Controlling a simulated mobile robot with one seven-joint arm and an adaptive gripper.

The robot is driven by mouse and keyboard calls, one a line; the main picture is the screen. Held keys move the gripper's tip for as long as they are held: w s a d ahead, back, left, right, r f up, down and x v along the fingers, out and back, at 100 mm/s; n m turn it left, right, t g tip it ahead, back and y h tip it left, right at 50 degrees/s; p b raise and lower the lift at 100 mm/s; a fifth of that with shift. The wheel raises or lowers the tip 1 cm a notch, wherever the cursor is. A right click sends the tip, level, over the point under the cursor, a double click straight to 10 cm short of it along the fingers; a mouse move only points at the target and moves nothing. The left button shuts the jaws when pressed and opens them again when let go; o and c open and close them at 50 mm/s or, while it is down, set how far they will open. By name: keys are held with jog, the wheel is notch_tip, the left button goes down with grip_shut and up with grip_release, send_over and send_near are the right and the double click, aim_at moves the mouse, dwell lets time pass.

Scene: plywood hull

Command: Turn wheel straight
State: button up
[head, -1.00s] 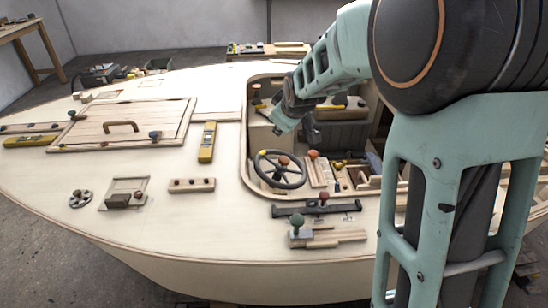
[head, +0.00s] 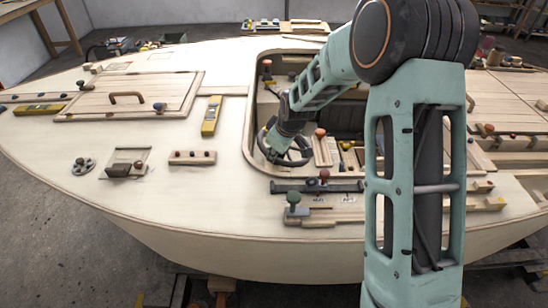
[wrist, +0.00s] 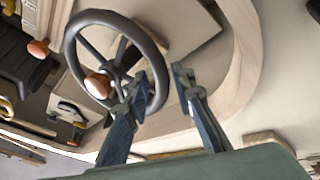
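The steering wheel (head: 263,146) has a dark rim, spokes and an orange-brown knob. It sits in the cockpit opening, partly hidden by my gripper (head: 284,142) in the head view. In the wrist view the wheel (wrist: 72,44) fills the upper left, its orange-brown knob (wrist: 98,85) near the lower left of the rim. My gripper (wrist: 162,78) is open there, with the right stretch of rim showing between its two fingers. The left finger overlaps the inside of the wheel and the right finger is outside it. I cannot tell whether either touches the rim.
A wooden cockpit edge (wrist: 246,60) curves close to the right of the fingers. A yellow level (head: 211,116) lies left of the cockpit.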

jog(key=shift+x, duration=1.6)
grip_shut()
